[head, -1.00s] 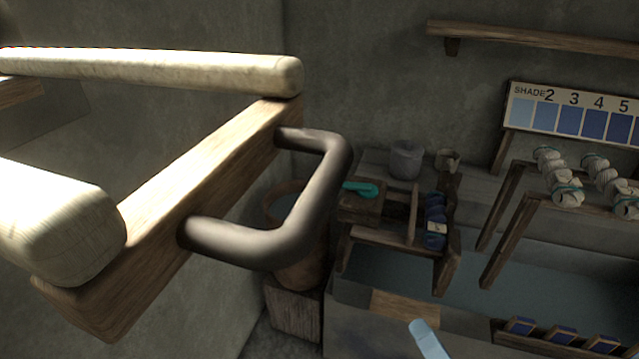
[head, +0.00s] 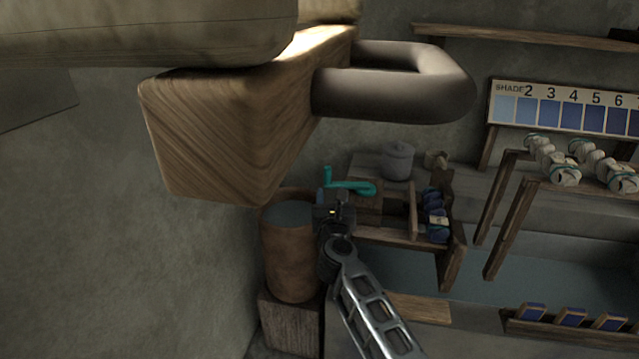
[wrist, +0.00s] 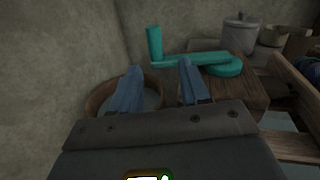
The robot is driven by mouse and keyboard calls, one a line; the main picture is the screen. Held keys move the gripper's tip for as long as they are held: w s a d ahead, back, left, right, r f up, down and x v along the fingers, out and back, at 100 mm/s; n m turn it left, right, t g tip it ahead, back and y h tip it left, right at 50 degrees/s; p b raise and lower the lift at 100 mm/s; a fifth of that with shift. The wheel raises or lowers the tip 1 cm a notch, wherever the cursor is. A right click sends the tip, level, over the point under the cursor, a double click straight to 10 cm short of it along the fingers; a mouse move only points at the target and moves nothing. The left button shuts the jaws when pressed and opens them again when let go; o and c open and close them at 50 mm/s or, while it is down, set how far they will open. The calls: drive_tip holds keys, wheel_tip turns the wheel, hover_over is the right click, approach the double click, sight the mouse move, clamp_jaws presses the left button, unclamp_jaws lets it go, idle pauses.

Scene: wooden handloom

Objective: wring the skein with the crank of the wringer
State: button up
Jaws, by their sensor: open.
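The teal crank (head: 350,187) sits on a wooden block of the wringer (head: 371,202), with its arm to the left and its grip upright. In the wrist view the crank's upright grip (wrist: 155,43) stands just beyond my fingertips, apart from them. My gripper (wrist: 160,68) is open and empty, its two blue fingers pointing toward the crank. In the head view my gripper (head: 333,208) is seen just below and left of the crank, its fingers hard to make out. A dark blue skein (head: 435,220) with a pale band is on the wooden frame to the right.
A brown round tub (head: 290,262) of liquid stands left of the gripper. A large wooden beam with a grey handle (head: 400,95) fills the near upper left. A lidded grey pot (head: 397,160) is behind the crank. White skeins (head: 562,170) hang on a rack at right.

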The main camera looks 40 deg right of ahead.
sight(328, 180)
drive_tip(key=shift+m, duration=0.4)
drive_tip(key=b+x, duration=0.1)
drive_tip(key=x, duration=0.8)
drive_tip(key=shift+w+a+b, duration=0.15)
drive_tip(key=shift+a+b, duration=0.15)
drive_tip(key=shift+b, duration=0.1)
drive_tip(key=shift+r, duration=0.1)
clamp_jaws()
